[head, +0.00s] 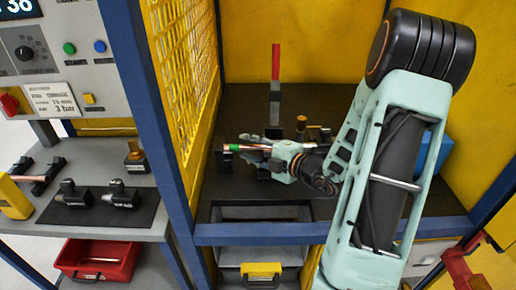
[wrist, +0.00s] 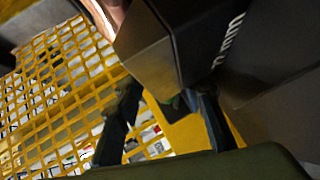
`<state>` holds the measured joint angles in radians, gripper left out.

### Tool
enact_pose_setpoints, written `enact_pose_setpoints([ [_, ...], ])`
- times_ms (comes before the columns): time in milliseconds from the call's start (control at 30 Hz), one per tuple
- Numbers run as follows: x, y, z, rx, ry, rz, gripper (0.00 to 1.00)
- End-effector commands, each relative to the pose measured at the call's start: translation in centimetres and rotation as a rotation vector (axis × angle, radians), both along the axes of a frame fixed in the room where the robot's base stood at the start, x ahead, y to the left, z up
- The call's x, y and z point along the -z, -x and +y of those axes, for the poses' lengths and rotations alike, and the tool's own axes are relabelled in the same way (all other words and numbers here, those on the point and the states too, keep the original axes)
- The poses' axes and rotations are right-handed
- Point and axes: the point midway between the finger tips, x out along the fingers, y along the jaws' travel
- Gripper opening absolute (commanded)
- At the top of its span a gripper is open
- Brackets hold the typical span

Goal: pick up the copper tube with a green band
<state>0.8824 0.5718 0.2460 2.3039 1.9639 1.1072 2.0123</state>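The copper tube (head: 254,148) with a green band (head: 234,148) lies level on a black holder (head: 224,160) on the dark bench in the head view. My gripper (head: 268,151) is at the tube's right part, with the wrist coming in from the right. In the wrist view the two dark fingers of my gripper (wrist: 168,118) stand apart, with a dark block (wrist: 165,60) between and above them. A copper-coloured piece (wrist: 112,12) shows at the top edge of the wrist view. I cannot tell whether the fingers touch the tube.
A yellow mesh panel (head: 182,70) and blue post (head: 150,110) stand left of the bench. A red-handled tool (head: 276,65) stands behind the tube. A blue box (head: 440,150) is at the right. A side bench (head: 90,220) holds other fittings, with a red bin (head: 98,262) below.

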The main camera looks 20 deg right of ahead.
Motion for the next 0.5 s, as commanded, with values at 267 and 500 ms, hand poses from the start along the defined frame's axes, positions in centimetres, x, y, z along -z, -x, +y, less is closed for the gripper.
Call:
enact_pose_setpoints([
  [267,0.00,0.05,-0.01,0.000,0.000,0.000,0.19],
  [500,-0.01,0.06,-0.01,0.000,0.000,0.001,0.00],
])
